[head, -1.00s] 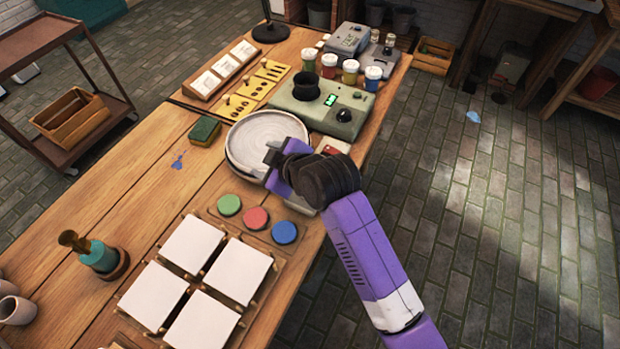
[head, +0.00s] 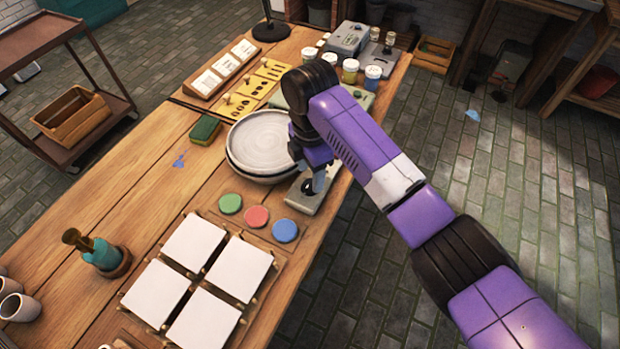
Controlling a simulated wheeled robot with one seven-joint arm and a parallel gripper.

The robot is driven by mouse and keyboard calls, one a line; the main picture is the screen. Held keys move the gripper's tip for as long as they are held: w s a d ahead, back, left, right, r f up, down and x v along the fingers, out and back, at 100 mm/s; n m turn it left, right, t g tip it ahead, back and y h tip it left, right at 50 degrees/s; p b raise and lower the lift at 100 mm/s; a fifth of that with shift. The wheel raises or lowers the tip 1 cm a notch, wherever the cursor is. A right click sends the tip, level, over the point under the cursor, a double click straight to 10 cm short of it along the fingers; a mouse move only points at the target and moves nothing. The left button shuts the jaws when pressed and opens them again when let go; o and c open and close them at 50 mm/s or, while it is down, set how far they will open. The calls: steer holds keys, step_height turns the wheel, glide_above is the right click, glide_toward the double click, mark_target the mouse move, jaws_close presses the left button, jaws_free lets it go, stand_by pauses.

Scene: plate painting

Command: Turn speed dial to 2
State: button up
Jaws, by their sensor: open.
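A black dial (head: 308,187) sits on the grey base (head: 301,203) beside the near right edge of the plate. My gripper (head: 312,174) points down right over this dial with its fingers open. I cannot tell whether the fingers touch the dial. Any number or mark on the dial is too small to read or hidden. The round pale plate (head: 265,140) lies just left of my gripper.
Paint jars (head: 372,78) stand at the back right. A green sponge (head: 205,129) lies left of the plate. Green, red and blue discs (head: 257,217) and several white tiles (head: 208,318) lie in front. The left table strip is mostly clear.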

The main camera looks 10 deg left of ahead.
mark_target(310, 183)
steer(key=shift+f, duration=1.75)
jaws_close()
